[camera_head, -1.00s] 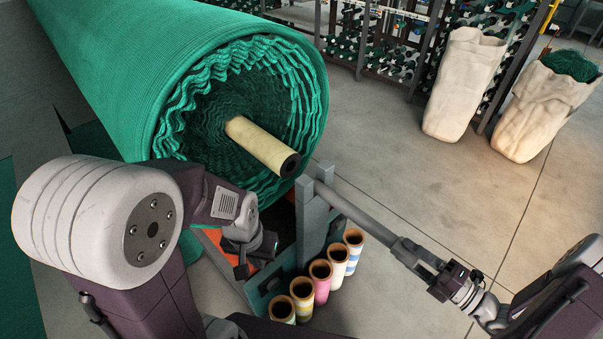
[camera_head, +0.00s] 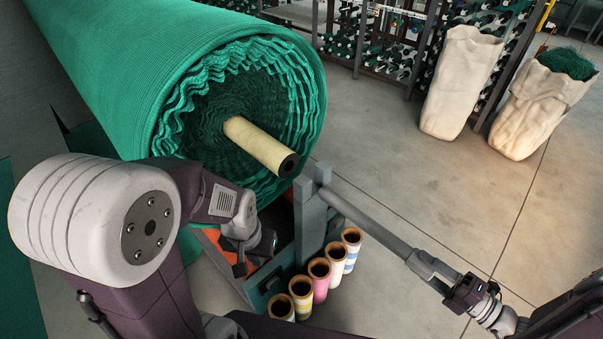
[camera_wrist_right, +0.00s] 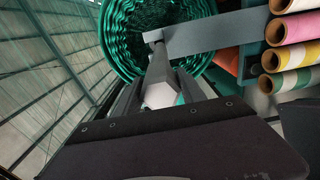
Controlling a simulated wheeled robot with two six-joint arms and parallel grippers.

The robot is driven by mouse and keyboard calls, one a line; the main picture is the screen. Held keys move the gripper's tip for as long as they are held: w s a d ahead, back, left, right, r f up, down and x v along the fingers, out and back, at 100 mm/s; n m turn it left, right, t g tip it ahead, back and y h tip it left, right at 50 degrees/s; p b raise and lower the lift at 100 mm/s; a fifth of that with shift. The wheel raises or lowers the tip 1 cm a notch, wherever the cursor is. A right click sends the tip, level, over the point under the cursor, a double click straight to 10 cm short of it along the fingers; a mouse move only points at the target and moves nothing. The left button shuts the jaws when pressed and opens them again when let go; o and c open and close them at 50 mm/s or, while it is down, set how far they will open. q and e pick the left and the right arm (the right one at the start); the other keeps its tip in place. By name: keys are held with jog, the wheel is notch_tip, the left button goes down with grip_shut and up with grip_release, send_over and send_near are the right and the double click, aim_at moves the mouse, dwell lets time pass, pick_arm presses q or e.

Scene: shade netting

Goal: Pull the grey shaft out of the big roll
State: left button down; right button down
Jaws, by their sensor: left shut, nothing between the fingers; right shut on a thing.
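The big roll (camera_head: 200,70) of green netting lies at upper left, its ruffled end facing me. A pale yellow core tube (camera_head: 258,145) sticks out of it, with a dark, open end. The grey shaft (camera_head: 360,215) slants from beside the grey post to my right gripper (camera_head: 425,268), which is shut on its near end. No shaft shows between post and tube. In the right wrist view the shaft (camera_wrist_right: 158,72) points toward the roll (camera_wrist_right: 118,40). My left gripper (camera_head: 254,258) is shut and empty, low in front of the roll, left of the post.
The grey post (camera_head: 309,225) has a notched top. Several colored tubes (camera_head: 319,275) stand in a row beside it. Two white sacks (camera_head: 462,85) (camera_head: 535,110) and a rack of spools (camera_head: 385,50) are behind. Floor (camera_head: 420,180) right of the shaft is clear.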

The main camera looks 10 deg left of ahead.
jog(key=shift+v, duration=1.35)
jog(key=shift+r, duration=0.1)
jog(key=shift+p+v, duration=0.45)
jog(key=shift+v, duration=1.5)
